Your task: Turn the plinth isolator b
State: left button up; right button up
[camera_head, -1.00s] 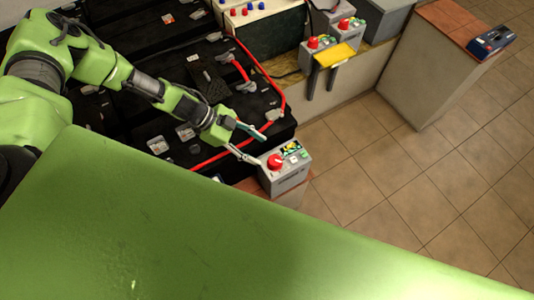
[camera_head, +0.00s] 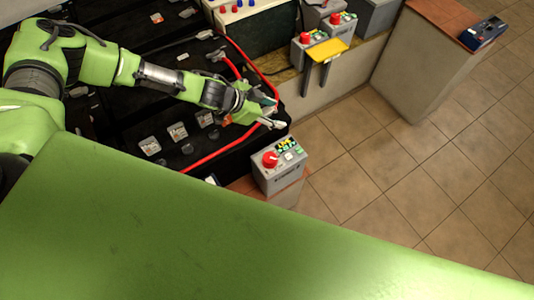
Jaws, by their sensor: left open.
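A grey isolator box (camera_head: 279,172) with a red rotary knob (camera_head: 270,160) and a small label panel stands on a brick-topped plinth at the near end of the battery bank. Two more grey boxes with red knobs stand farther back, one behind the yellow plate (camera_head: 305,43) and one beyond it (camera_head: 338,22). I cannot read which one is b. My left gripper (camera_head: 273,112) is open and empty, above the black batteries' edge and apart from the near red knob. The knob's exact angle is too small to tell. My right gripper is not in view.
Black batteries (camera_head: 120,110) with red cables (camera_head: 222,150) lie under my left arm. A yellow plate (camera_head: 327,51) with dark legs stands behind. A blue-black device (camera_head: 482,34) sits on a far brick-topped plinth (camera_head: 420,60). Tiled floor (camera_head: 390,170) at right is clear.

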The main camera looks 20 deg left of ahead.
pick_arm(q)
jog(key=shift+w+d+n+y, duration=0.5)
jog(key=shift+w+d+n, duration=0.25)
jog(key=shift+n, duration=0.25)
jog(key=shift+w+d+r+n+y+b, duration=0.15)
jog(key=shift+d+n+y+b, duration=0.15)
jog(key=shift+n+y+b, duration=0.35)
jog(key=s+d+r+n+g+y+b, duration=0.1)
jog(key=s+n+g+y, duration=0.15)
jog(key=s+n, duration=0.2)
jog(key=g+y+b, duration=0.1)
jog(key=g, duration=0.3)
send_near(270, 157)
jog(key=shift+n+t, duration=0.25)
jog(key=shift+n, duration=0.05)
jog(key=f, duration=0.9)
jog(key=shift+s+f, duration=0.25)
jog(key=shift+f, duration=0.1)
jog(key=c, duration=1.1)
